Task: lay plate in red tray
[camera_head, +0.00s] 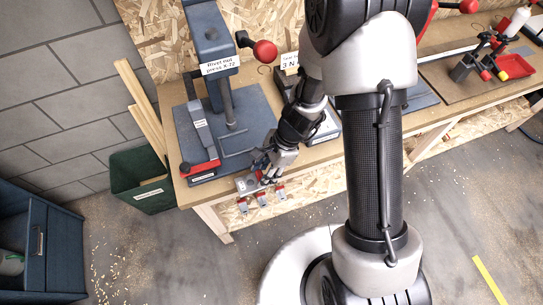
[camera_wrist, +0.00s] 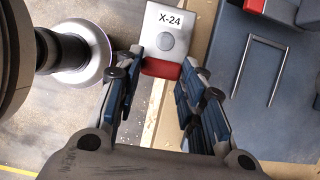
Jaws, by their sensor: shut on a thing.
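The plate (camera_wrist: 151,42) is a light grey piece marked X-24, with a round grey boss and a red end. It lies between and beyond my fingertips in the wrist view. My gripper (camera_wrist: 162,78) is shut on it near the red end. In the head view the plate (camera_head: 246,184) shows at the tip of my gripper (camera_head: 265,172), by the front edge of the bench. I cannot tell whether it touches the bench. The red tray (camera_head: 515,66) stands far off, at the right end of the bench.
The press (camera_head: 210,45) on its blue-grey base stands left of my gripper. Small red-ended pieces (camera_head: 262,200) show at the bench front. A green bin (camera_head: 140,170) stands on the floor at left. Red and yellow-handled clamps (camera_head: 478,60) stand beside the tray.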

